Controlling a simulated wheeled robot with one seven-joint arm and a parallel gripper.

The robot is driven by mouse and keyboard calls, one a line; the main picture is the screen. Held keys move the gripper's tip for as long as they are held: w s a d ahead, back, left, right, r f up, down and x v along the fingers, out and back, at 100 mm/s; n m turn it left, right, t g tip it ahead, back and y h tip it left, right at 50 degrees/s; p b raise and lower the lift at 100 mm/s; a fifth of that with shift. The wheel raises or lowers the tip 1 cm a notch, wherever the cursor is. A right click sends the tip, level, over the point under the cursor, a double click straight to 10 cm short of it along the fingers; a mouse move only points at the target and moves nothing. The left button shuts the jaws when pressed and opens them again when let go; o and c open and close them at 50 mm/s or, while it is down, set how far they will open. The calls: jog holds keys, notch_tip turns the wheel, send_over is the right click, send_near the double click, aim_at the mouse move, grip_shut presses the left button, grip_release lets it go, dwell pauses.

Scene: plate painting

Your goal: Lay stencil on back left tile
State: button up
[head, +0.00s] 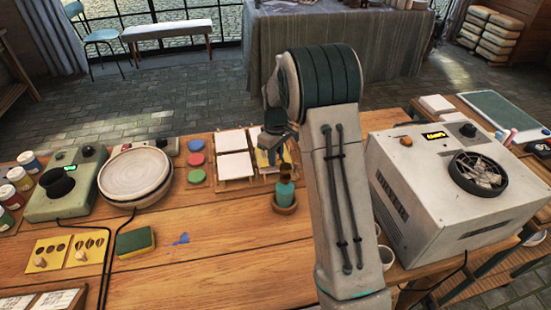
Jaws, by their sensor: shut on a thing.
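Two white tiles stand in the left column of a wooden rack: the back left tile (232,139) and the front left tile (236,165). Both are bare. My gripper (273,150) is right of them, over the rack's right column, and largely hidden by its own wrist. It is shut on a yellow stencil (263,158), of which only part shows. The stencil is right of the back left tile; its height above the right-hand tiles is unclear. Two other yellow stencils with knobs, one with round holes (47,254) and one with leaf shapes (86,249), lie at the front left.
A teal jar (284,192) stands close in front of my gripper. A turntable (134,174), sponge (134,242) and large grey machine (450,185) flank the work area. The front middle table is mostly clear.

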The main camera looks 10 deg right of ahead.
jog(key=shift+f, duration=0.9)
jog(key=o, duration=0.9)
jog(key=shift+o, duration=0.2)
